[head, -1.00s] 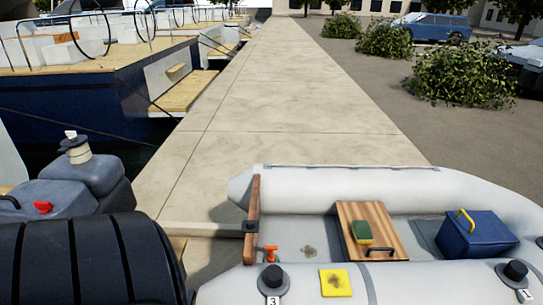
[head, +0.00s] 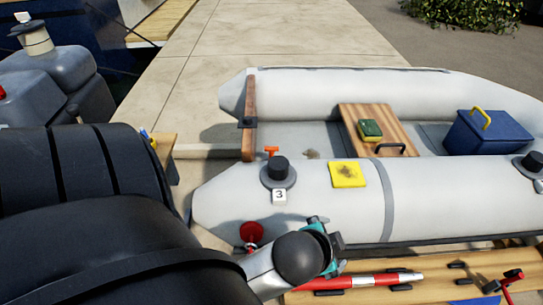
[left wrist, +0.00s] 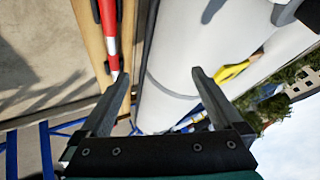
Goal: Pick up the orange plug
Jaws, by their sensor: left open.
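The orange plug (head: 271,151) is a small T-shaped piece. It shows in the head view at the left end of the grey inflatable dinghy (head: 405,205), just behind the near tube and a black valve cap. My left gripper (left wrist: 155,82) is open and empty in the left wrist view, its fingers apart with the dinghy's tube beyond them. In the head view my left arm reaches in from the left, its wrist low in front of the near tube, well short of the plug. The plug cannot be made out in the left wrist view. My right gripper is not in view.
A yellow patch (head: 348,174) and the black valve cap (head: 278,170) sit on the near tube. A red-and-white cylinder (head: 372,280) lies on a wooden bench in front.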

